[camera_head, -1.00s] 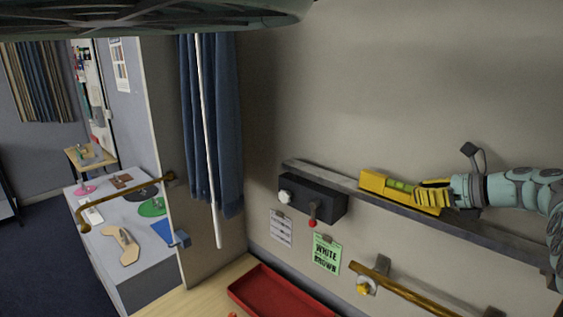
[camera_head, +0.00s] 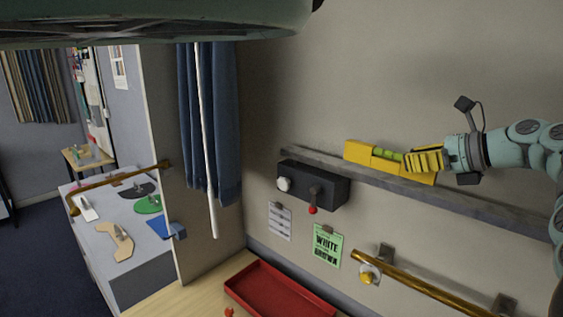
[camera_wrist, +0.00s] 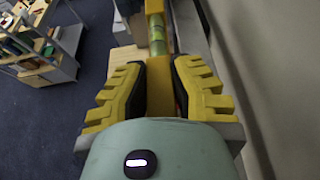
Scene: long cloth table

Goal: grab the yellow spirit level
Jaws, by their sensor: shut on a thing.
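The yellow spirit level (camera_head: 375,155) with its green vial is at the grey wall shelf in the head view. It appears slightly above the shelf's top, but I cannot tell if its right end still touches. My gripper (camera_head: 425,161) has its yellow ribbed fingers shut on the right part of the level. In the wrist view the level (camera_wrist: 155,22) runs away from me between the two fingers of my gripper (camera_wrist: 160,85). The fingers hide part of its body.
The grey shelf (camera_head: 480,206) runs along the wall. A black box (camera_head: 325,187) with a white knob and red-tipped lever is below it. A brass rail (camera_head: 425,287), a green sign (camera_head: 327,245) and a red tray (camera_head: 275,290) are lower. A blue curtain (camera_head: 222,130) hangs left.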

